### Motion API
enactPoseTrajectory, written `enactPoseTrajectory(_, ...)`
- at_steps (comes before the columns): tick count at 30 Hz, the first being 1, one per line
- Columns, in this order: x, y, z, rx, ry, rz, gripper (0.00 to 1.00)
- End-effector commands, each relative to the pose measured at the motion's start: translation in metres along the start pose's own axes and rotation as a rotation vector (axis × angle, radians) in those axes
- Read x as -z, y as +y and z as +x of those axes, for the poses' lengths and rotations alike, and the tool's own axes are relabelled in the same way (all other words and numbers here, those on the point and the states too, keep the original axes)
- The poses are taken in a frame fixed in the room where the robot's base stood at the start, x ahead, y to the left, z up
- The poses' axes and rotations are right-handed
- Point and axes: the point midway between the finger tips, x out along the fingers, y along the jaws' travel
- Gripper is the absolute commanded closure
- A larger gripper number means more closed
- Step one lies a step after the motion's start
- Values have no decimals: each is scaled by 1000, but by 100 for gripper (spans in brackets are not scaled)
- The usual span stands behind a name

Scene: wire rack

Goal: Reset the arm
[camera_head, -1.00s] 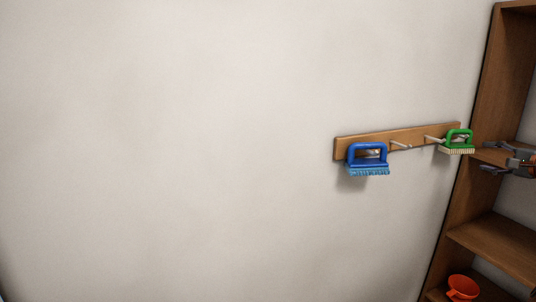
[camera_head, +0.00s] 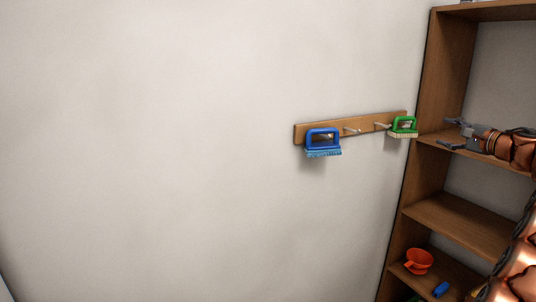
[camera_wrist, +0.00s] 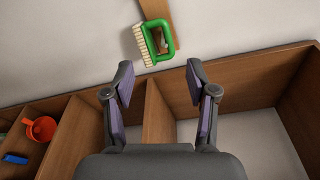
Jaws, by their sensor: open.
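My gripper (camera_head: 459,136) is at the right in the head view, in front of the wooden shelf unit. In the wrist view my gripper (camera_wrist: 160,78) is open, its two fingers spread with nothing between them. A green brush (camera_head: 403,127) hangs at the right end of a wooden peg rail on the wall. It also shows in the wrist view (camera_wrist: 168,38), ahead of the fingertips and apart from them. A blue brush (camera_head: 323,142) hangs at the left end of the rail.
The wooden peg rail (camera_head: 363,126) has a bare peg between the brushes. The shelf unit (camera_head: 440,75) stands right of it, close to my arm. An orange cup (camera_head: 418,261) and a blue object (camera_head: 440,289) are on a low shelf. The wall at left is bare.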

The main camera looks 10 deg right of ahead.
Motion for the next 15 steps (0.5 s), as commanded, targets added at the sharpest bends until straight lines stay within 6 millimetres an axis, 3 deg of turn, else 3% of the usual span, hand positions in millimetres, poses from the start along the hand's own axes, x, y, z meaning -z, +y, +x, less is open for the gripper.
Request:
enactPoseTrajectory(8,-42,-47,26,152,-3,289,43)
enactPoseTrajectory(15,-91,-94,46,347,-13,800,43)
